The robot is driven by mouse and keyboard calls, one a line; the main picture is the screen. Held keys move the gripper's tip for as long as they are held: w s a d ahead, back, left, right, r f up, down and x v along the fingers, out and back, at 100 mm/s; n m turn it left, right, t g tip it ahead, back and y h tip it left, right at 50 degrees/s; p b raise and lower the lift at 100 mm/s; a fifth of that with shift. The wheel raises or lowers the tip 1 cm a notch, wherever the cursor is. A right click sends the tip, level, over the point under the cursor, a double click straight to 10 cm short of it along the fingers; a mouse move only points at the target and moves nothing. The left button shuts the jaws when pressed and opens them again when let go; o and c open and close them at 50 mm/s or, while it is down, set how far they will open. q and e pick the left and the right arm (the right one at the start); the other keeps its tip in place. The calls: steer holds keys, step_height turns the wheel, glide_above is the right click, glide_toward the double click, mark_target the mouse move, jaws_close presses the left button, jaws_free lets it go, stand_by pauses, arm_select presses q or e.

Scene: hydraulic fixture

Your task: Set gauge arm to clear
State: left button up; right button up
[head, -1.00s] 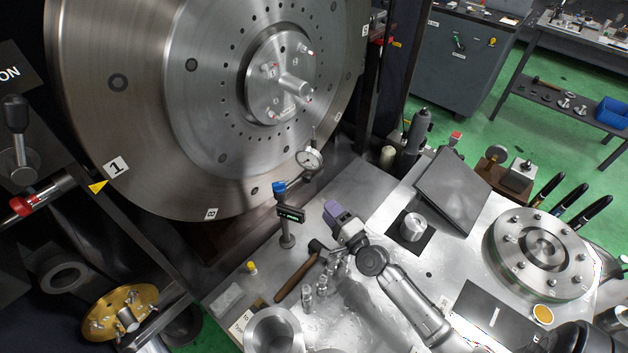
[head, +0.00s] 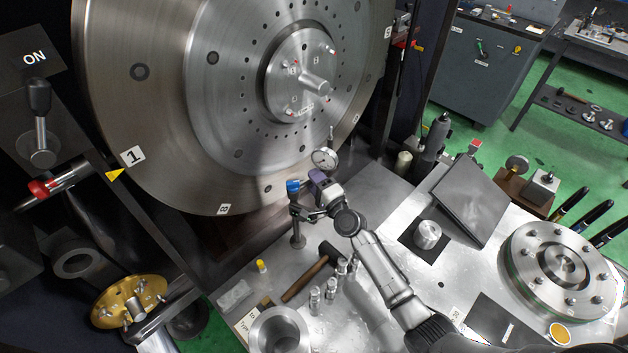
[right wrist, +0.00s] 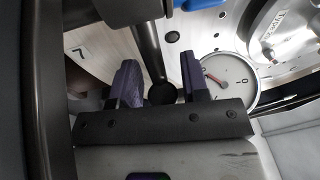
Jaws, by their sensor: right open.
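The dial gauge (head: 324,158) has a round white face and sits close to the large steel disc (head: 255,170). It also shows in the right wrist view (right wrist: 232,88), beyond the right-hand finger. Its stand has a blue knob (head: 293,187) on top and an upright post (head: 298,230) on the bench. My right gripper (head: 306,205) is at the upper stand, just below the gauge. In the right wrist view its purple fingers (right wrist: 160,82) are apart, with a dark rod (right wrist: 149,45) showing between them; contact cannot be told. My left gripper is not in view.
A hammer (head: 307,276), small metal cylinders (head: 315,300) and a hollow metal cup (head: 278,332) lie on the bench near my right arm. A tilted dark plate (head: 468,202) and a round flange (head: 560,268) stand to the right. The lever (head: 40,125) stands far left.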

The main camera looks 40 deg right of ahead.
steer(key=shift+w, duration=0.3)
jaws_close()
stand_by(0.3)
